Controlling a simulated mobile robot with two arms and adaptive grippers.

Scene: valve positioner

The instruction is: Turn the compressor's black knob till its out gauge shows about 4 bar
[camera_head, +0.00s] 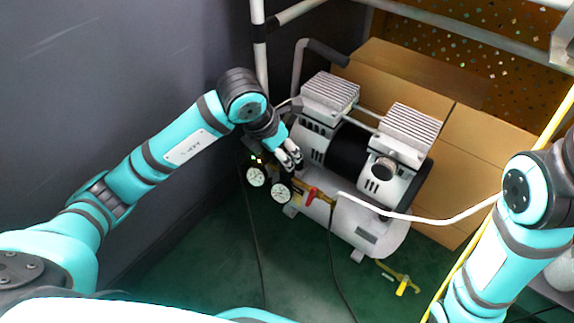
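The compressor (370,225) stands on the green floor, with a white tank below and two finned heads on top. Two round white-faced gauges, a left one (257,177) and a right one (280,192), sit at its left end. Their needles are too small to read, and I cannot tell which is the out gauge. My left gripper (289,158) points down just above the gauges, at the compressor's left end. Its fingers look close together, but whether they hold anything is unclear. The black knob is not distinguishable and may be hidden by the gripper. My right gripper is out of view.
A red valve handle (311,196) is right of the gauges. A white hose (440,216) runs rightward from there. Cardboard boxes (480,150) stand behind the compressor, under a metal rail (470,37). A dark wall (110,70) is at left. A yellow-handled item (402,287) lies on the floor.

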